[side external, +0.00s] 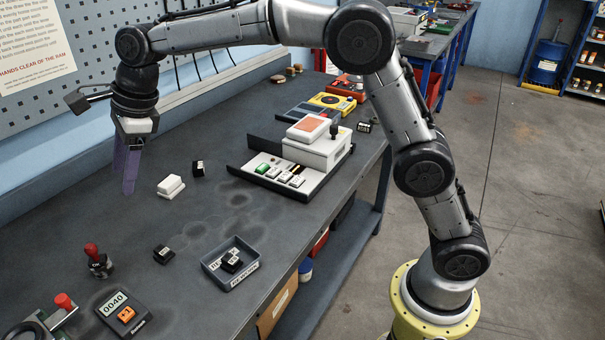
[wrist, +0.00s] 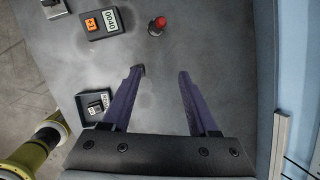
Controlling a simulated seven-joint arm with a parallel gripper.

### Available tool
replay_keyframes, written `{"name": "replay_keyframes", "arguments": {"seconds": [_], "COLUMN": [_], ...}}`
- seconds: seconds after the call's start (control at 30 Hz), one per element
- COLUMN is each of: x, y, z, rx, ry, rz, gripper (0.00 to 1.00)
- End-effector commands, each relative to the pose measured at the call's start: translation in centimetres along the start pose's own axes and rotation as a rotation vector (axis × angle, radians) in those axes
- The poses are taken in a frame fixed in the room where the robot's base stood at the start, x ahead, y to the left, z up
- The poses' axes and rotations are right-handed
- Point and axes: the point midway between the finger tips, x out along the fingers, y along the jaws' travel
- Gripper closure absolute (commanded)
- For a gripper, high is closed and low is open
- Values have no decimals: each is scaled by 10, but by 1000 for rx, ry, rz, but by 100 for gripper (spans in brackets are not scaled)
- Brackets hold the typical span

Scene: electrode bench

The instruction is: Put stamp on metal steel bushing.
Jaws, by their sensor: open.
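A small upright piece with a red knob (side external: 91,250) and a dark base, which looks like the stamp, stands on the bench at the left. The red knob also shows at the top of the wrist view (wrist: 159,22). I cannot make out the metal steel bushing with certainty in either view. My gripper (side external: 127,190) has purple fingers, hangs above the far left part of the bench and is open. In the wrist view my gripper (wrist: 162,72) has its fingers apart with nothing held between them. The red-knobbed piece lies beyond the fingertips.
A display reading 0040 (side external: 113,302) carries an orange block (side external: 126,314). A dark tray (side external: 213,267) holds a black block (side external: 230,263). Another black block (side external: 163,254) lies left of it. A white block (side external: 171,189) and a white machine (side external: 317,153) stand farther right. Bare bench lies between.

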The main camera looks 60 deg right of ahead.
Motion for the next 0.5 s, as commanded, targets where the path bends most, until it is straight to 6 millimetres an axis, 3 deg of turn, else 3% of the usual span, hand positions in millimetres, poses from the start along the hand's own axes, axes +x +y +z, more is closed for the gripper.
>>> {"name": "replay_keyframes", "arguments": {"seconds": [0.03,0.2,0.37,0.5], "x": [-25,-85,-127,-150], "y": [6,34,75,119], "z": [-18,-75,-129,-176], "rx": [-95,-450,-785,-1077], "ry": [6,46,101,159], "rz": [-18,-60,-85,-88], "gripper": [40,40,40,40]}}
